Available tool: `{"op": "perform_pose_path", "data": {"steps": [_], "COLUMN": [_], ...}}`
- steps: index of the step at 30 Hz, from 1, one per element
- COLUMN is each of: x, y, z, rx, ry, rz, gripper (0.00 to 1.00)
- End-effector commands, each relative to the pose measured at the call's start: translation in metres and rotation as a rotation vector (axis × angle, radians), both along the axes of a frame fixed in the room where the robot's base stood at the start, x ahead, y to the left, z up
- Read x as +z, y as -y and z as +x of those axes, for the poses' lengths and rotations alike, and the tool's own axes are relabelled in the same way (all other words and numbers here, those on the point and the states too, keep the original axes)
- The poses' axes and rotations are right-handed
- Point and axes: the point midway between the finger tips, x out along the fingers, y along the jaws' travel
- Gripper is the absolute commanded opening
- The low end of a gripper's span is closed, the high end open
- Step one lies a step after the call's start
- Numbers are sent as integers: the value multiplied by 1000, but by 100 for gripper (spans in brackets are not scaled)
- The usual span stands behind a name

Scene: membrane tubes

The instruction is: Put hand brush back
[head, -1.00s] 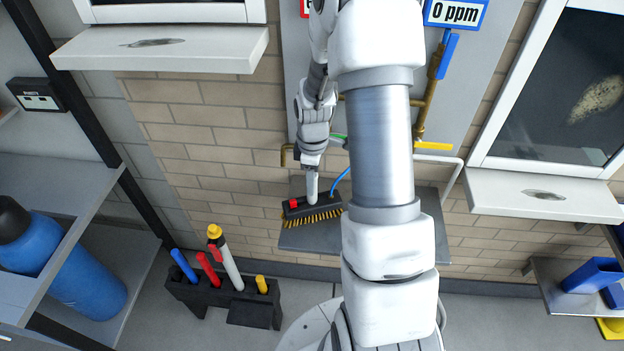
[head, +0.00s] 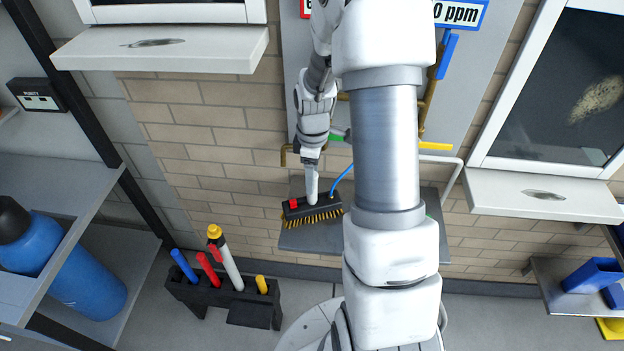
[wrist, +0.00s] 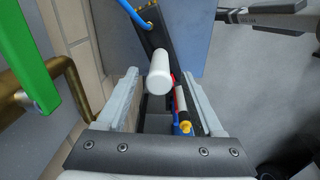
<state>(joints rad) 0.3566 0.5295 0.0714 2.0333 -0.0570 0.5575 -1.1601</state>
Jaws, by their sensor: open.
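The hand brush (head: 325,211) has a black block, yellow bristles, a red part and a white handle. It sits on the grey shelf (head: 292,238) against the wall, with its handle standing up towards my gripper. My gripper (head: 311,160) is above the brush in the head view. In the wrist view my gripper (wrist: 160,76) is open, with the round end of the white handle (wrist: 158,70) in the gap between its fingers. The fingers look apart from the handle. The black block (wrist: 152,28) shows beyond it, partly hidden by the handle.
A black rack (head: 210,301) holding blue, red and yellow-topped tools stands at lower left. Brown pipes and a yellow valve handle (head: 435,146) are on the wall panel. A green handle (wrist: 20,62) and brass pipe (wrist: 70,92) are close left of my gripper. A blue hose (head: 342,177) runs beside the brush.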

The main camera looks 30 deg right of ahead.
Motion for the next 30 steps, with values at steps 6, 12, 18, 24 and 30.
{"op": "perform_pose_path", "data": {"steps": [6,12,18,24,30], "x": [49,83,102,143,196], "y": [0,0,-2,-23,-56], "z": [0,-1,-3,-18,-54], "rx": [0,0,-8,-117,-312], "ry": [7,4,8,69,173], "rz": [-2,-1,-3,-24,-23], "gripper": [68,68,68,68,68]}}
